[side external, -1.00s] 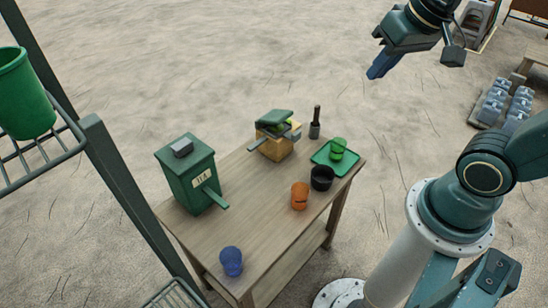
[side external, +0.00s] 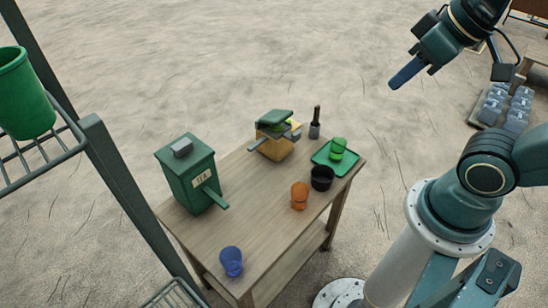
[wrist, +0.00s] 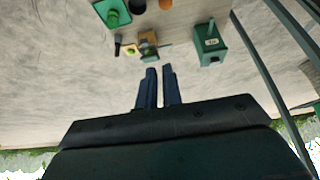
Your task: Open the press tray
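What looks like the press (side external: 276,141) is a tan block under a green top with grey metal parts, on the far side of the wooden table. Something yellow-green shows between its top and body. A grey part sticks out at its left; I cannot tell which part is the tray. The press also shows upside down in the wrist view (wrist: 148,42). My gripper (side external: 393,86) is high in the air, right of and well above the table, touching nothing. In the wrist view its two blue fingers (wrist: 159,68) are a little apart with nothing between them.
On the table (side external: 240,215) are a green box with a spout (side external: 187,170), an orange cup (side external: 300,196), a black bowl (side external: 322,178), a green tray (side external: 350,163) with a green cup (side external: 337,149), a dark-handled tool (side external: 315,125) and a blue cup (side external: 231,261). A rack post (side external: 125,185) stands left.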

